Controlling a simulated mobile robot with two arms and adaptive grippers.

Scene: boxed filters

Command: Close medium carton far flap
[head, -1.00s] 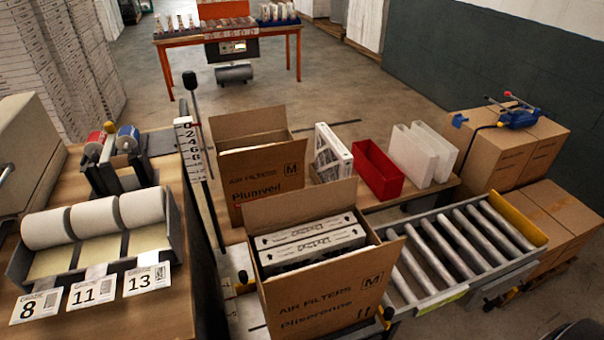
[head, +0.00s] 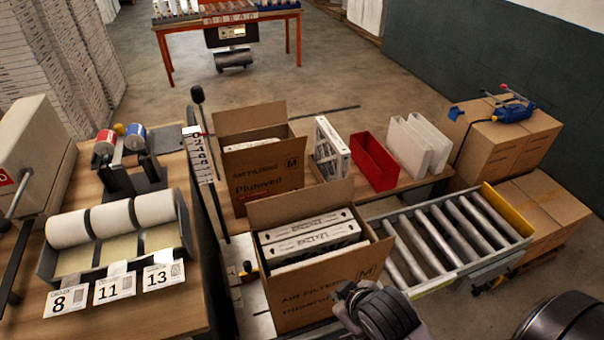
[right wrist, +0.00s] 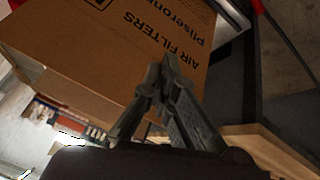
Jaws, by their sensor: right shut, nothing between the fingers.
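The front carton (head: 325,278), brown and marked "AIR FILTERS" and "M", stands open at the near middle of the head view. Its far flap (head: 300,203) stands up at the back edge. White-framed filters (head: 310,232) sit inside it. My right gripper (head: 350,291) is at the carton's near right corner, in front of its printed wall and below the rim. In the right wrist view, the fingers (right wrist: 166,72) are together and empty, close to the printed wall (right wrist: 130,45); contact cannot be told. My left gripper is not in view.
A second open carton (head: 262,170) marked "M" stands just behind. A white filter (head: 331,148), a red bin (head: 374,162) and white panels (head: 418,145) stand to its right. A roller conveyor (head: 450,240) lies right of the front carton. A label-roll stand (head: 115,245) is at left.

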